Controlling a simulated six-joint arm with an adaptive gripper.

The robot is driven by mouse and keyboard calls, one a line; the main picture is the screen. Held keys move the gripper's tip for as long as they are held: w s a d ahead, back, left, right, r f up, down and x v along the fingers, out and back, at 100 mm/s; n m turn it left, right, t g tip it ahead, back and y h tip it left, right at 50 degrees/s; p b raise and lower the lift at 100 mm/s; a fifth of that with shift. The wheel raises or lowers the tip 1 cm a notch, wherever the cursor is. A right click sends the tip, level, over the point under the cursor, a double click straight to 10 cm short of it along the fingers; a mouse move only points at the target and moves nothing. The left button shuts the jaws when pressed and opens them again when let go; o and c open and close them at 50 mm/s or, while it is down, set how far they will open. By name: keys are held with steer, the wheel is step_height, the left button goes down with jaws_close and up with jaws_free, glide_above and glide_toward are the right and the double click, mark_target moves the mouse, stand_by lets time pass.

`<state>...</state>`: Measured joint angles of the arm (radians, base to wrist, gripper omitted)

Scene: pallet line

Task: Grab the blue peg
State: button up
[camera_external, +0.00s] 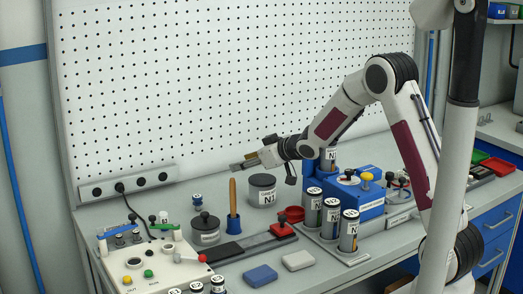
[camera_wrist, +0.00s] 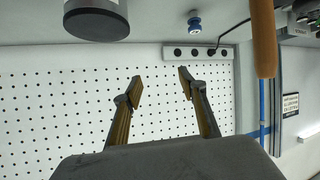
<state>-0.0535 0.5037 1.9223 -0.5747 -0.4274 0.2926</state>
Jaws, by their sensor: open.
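A small blue object (camera_external: 197,201) with a pale band, probably the blue peg, stands upright on the grey bench near the pegboard. It also shows in the wrist view (camera_wrist: 194,22), near the top edge, on the bench. My gripper (camera_external: 240,166) is raised above the bench, to the right of the peg and higher, pointing left. In the wrist view my gripper (camera_wrist: 160,81) has its two fingers spread, with only pegboard between them. Nothing touches the peg.
A wooden handle (camera_external: 232,193) stands in a blue holder (camera_external: 233,225) right of the peg. Dark-lidded canisters (camera_external: 206,228) (camera_external: 263,190) stand nearby. A control box (camera_external: 155,265) is at front left. The pegboard (camera_external: 230,80) rises behind, with a socket strip (camera_external: 130,185) at its foot.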

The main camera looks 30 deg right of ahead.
mark_target(197, 196)
steer(key=w+a+f+y, duration=0.1)
steer(key=a+f, duration=0.1)
steer(key=f, duration=0.1)
steer(key=w+a+f+n+y, duration=0.1)
steer(key=a+f, duration=0.1)
steer(key=f, duration=0.1)
steer(key=w+a+f+y, duration=0.1)
steer(key=a+f, duration=0.2)
steer(key=shift+f+n+y, duration=0.15)
steer(key=shift+n+y, duration=0.15)
steer(key=shift+a+f, duration=0.4)
steer(key=shift+f, duration=0.05)
steer(key=shift+w, duration=0.1)
steer(key=shift+x, duration=1.25)
steer(key=shift+a, duration=0.15)
steer(key=shift+a+x, duration=0.25)
steer(key=shift+x, duration=2.25)
jaws_close()
